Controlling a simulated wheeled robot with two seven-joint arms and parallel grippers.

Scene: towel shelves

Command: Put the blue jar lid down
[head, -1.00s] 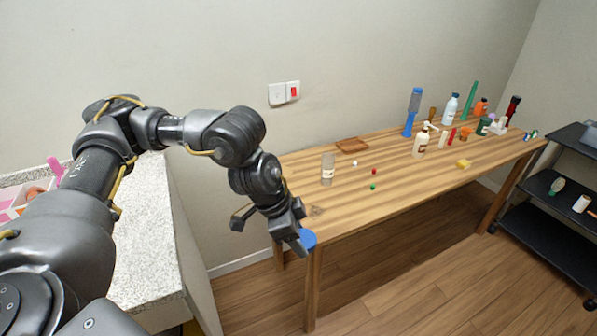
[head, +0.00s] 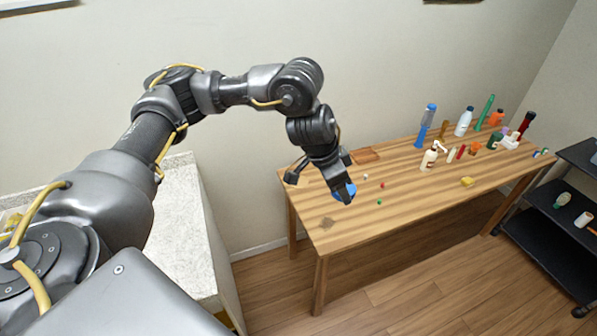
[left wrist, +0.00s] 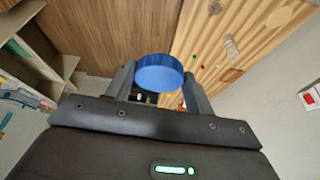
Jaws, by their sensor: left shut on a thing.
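The blue jar lid (head: 344,190) is held in my left gripper (head: 342,196), over the left part of the wooden table (head: 380,212). In the left wrist view the lid (left wrist: 158,70) sits between the two fingertips (left wrist: 160,88), and the gripper is shut on it. A pale, clear round-topped thing (left wrist: 231,48), apparently the jar, stands on the table beside the lid in that view. The lid's exact height over the table is hard to tell. My right gripper is not in view.
A red (head: 380,184) and a green (head: 379,202) small piece lie on the table right of my gripper. A brown tray (head: 366,155) lies behind. The table's front left is bare.

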